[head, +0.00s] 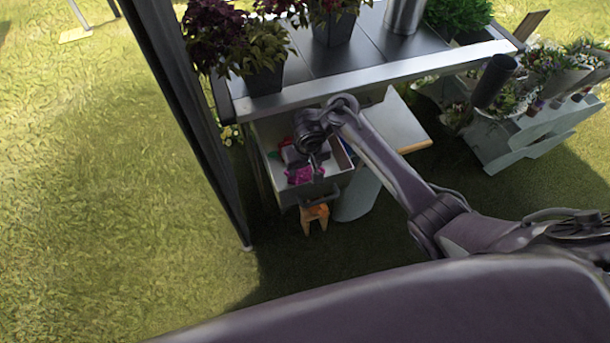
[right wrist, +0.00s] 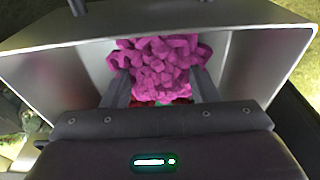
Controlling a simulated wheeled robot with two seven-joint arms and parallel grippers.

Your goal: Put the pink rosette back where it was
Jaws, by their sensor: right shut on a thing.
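The pink rosette (right wrist: 155,70) is a crumpled magenta bow, held between the two fingers of my right gripper (right wrist: 162,88) in the right wrist view. It also shows in the head view (head: 300,175), just below the gripper (head: 312,162). The gripper is shut on it inside an open drawer (right wrist: 268,60), near the drawer's front wall. The drawer is light grey and stands under the table; its rim shows in the head view (head: 285,200). Whether the rosette touches the drawer floor cannot be told. My left gripper is not in view.
Red and other small items lie in the drawer, partly hidden by my gripper. A table (head: 380,75) with potted plants is above it. An orange stool-like object (head: 314,214) is below the drawer. A dark post (head: 185,110) stands at left, and a planter stand (head: 530,130) at right.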

